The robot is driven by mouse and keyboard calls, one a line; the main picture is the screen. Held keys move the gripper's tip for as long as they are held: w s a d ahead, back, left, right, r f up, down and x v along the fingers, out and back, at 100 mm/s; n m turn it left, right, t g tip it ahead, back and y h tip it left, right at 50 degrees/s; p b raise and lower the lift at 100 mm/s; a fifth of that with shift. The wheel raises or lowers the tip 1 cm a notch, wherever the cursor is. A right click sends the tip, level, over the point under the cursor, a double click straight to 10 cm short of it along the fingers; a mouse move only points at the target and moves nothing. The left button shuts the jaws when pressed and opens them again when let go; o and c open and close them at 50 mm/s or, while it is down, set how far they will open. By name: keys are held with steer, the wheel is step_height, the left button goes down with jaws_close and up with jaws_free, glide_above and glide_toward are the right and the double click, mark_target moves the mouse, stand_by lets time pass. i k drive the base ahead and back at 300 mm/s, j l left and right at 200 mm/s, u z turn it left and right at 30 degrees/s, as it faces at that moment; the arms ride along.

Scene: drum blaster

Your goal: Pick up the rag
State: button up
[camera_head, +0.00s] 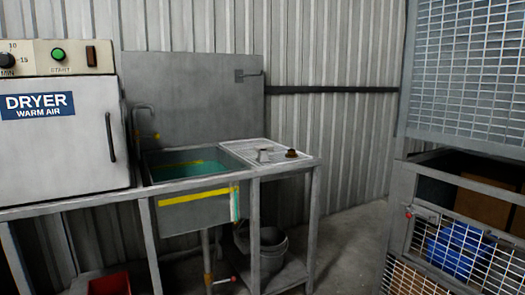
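A small strip of pale and teal cloth (235,204), which looks like the rag, hangs down the front of the sink at its right corner. It is narrow in this view, and its upper end is hard to make out. The sink (190,212) is a grey metal basin with a yellow stripe and greenish water inside. My gripper is not in this view, so its place relative to the cloth cannot be seen.
A white dryer (65,145) stands left of the sink. Two small metal parts sit on the drain rack (238,147). A grey bucket (272,255) and a red bin (110,285) are below. A mesh cage (402,210) stands right; the floor (350,245) between is clear.

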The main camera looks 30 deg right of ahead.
mark_target(269, 148)
steer(key=i+l+z, duration=0.4)
steer(key=i, duration=0.35)
steer(key=i+l+z, duration=0.35)
steer(key=i, duration=0.45)
steer(key=i+j+z, duration=0.1)
steer(key=i+z, duration=0.3)
steer(key=i, duration=1.15)
